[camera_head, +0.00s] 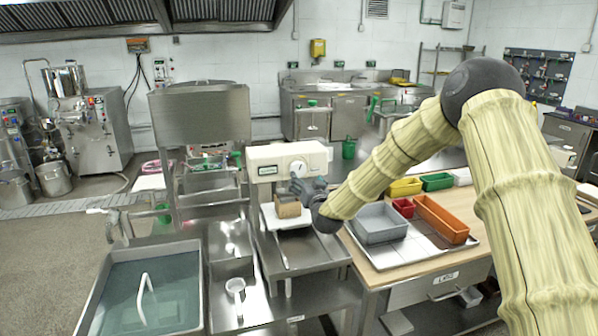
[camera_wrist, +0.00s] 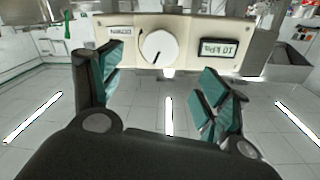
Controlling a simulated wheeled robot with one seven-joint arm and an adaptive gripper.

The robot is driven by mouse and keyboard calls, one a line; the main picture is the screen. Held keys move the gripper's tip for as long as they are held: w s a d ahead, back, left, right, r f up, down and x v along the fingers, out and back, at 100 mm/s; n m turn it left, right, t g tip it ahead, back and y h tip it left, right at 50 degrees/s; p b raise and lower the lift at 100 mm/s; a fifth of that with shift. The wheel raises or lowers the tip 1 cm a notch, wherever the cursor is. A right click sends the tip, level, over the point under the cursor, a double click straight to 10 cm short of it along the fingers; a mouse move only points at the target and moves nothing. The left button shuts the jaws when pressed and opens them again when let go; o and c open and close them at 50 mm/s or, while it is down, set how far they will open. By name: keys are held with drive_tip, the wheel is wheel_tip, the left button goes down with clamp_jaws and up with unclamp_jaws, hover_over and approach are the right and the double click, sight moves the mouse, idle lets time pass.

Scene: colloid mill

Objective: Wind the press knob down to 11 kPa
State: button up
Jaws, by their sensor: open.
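The press (camera_head: 262,155) is a cream box on a steel stand. Its round white knob (camera_head: 298,169) faces me, and a small display (camera_head: 267,170) sits to its left. In the wrist view the panel is upside down. There the knob (camera_wrist: 159,47) has a dark pointer line, and the display (camera_wrist: 218,48) on the right seems to read 10 kPa. My gripper (camera_head: 310,188) is in front of the press, just below and right of the knob. In the wrist view my gripper (camera_wrist: 162,72) is open and empty, its teal-padded fingers apart on either side of the knob, not touching it.
A brown block (camera_head: 288,207) sits on a white plate below the press head. A water-filled sink (camera_head: 190,249) is at front left. A wooden table (camera_head: 362,270) on the right holds a grey bin (camera_head: 379,222) and an orange bin (camera_head: 441,218).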

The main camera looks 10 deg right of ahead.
sight(299, 171)
drive_tip(key=w+p, duration=0.3)
drive_tip(key=w, duration=0.7)
drive_tip(key=shift+f, duration=0.1)
drive_tip(key=shift+c, duration=0.2)
drive_tip(key=c, duration=1)
